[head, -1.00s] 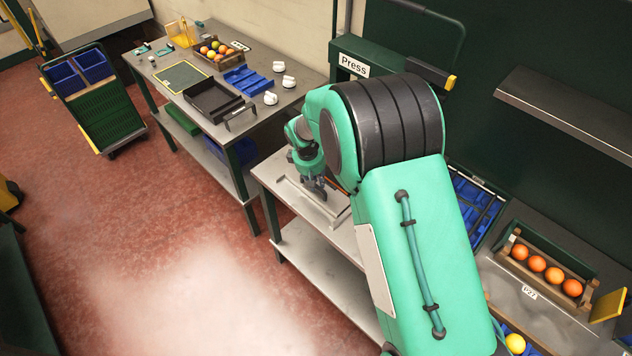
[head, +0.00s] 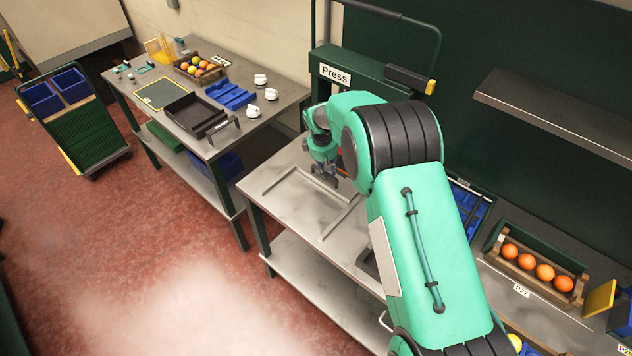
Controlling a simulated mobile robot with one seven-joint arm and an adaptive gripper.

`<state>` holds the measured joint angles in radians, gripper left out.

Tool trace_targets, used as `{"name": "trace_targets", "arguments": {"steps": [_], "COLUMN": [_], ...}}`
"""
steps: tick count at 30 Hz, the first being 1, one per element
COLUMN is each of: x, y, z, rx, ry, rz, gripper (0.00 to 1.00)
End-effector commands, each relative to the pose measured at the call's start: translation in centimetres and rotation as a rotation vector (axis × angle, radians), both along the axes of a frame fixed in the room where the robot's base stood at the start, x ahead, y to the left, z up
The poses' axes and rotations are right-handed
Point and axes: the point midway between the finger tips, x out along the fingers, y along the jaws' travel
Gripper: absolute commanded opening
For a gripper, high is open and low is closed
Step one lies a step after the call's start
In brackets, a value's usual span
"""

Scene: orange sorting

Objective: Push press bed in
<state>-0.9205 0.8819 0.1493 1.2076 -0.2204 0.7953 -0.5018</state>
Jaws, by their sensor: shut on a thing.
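The press (head: 335,105) is a dark green frame with a white "Press" sign, standing at the back of a steel bench. Two low pale rails (head: 285,180) lie on the bench top and run toward the press. My gripper (head: 326,180) is low over the bench between the rails, at the front of the press. Its fingers are shut on what appears to be the front of the press bed. The bed itself is mostly hidden behind my gripper and arm, so I cannot tell how deep it sits.
A left table (head: 290,92) holds a black tray (head: 195,112), blue trays, white cups and a fruit crate. A crate of oranges (head: 535,270) stands at right. A green cart (head: 80,120) stands on the floor at far left. The front of the bench is bare.

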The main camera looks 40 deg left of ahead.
Motion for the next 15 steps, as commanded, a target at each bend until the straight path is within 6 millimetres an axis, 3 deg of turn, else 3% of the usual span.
{"name": "trace_targets", "arguments": {"steps": [1,6,15], "x": [1.3,3.9,5.6], "y": [0.0,0.1,0.0], "z": [-0.1,0.0,0.1], "rx": [0.002,0.002,0.001], "ry": [-0.001,-0.001,-0.001], "rz": [-0.002,-0.002,0.0], "gripper": [0.0,0.0,0.0]}}
